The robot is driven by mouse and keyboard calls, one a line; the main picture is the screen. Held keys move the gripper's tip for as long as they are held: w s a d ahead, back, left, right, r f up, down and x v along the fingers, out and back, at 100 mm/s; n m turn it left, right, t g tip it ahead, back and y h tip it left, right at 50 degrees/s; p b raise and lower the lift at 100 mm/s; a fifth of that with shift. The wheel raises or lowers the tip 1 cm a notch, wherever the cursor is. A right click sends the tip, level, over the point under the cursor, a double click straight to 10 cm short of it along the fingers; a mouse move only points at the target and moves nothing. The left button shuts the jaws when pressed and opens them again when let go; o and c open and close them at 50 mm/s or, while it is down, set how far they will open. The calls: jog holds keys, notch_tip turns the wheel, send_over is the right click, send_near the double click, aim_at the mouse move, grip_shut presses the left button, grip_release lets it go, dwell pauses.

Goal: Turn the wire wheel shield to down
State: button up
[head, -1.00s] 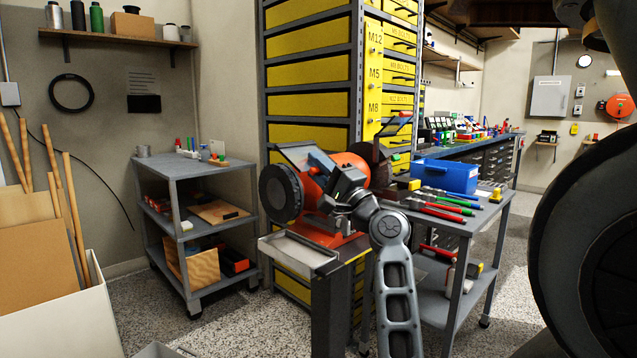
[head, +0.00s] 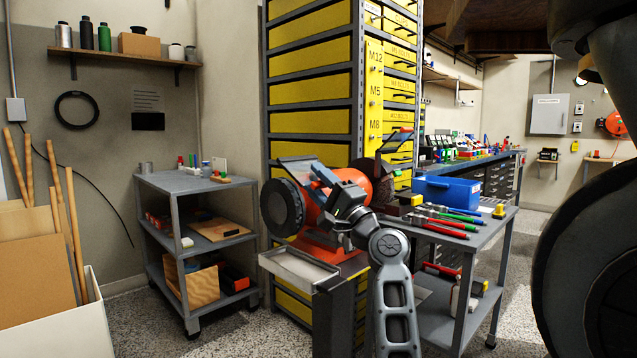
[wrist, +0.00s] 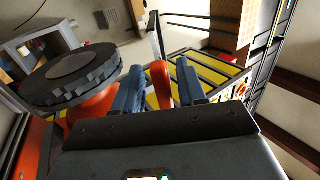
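An orange bench grinder (head: 318,218) stands on a pedestal, with a dark wheel (head: 282,207) at its left and a brownish wheel (head: 374,178) at its right. A clear shield (head: 296,172) is raised above the left wheel. Another shield (head: 396,142) with a red edge stands tilted up over the right wheel. I cannot tell for sure which is the wire wheel. My gripper (head: 322,174) is above the grinder body, beside the left shield. In the wrist view, its blue fingers (wrist: 160,88) are apart, with a red piece (wrist: 160,84) between them; contact is unclear. The dark wheel (wrist: 85,72) is at left.
A tray (head: 298,268) sits in front of the grinder. A cart (head: 482,238) with a blue bin (head: 447,192) and several tools stands close at the right. Yellow drawers (head: 310,90) rise behind. A grey shelf cart (head: 178,184) stands at the left.

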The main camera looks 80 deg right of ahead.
jog(key=shift+b+v, duration=0.4)
jog(key=shift+v, duration=3.55)
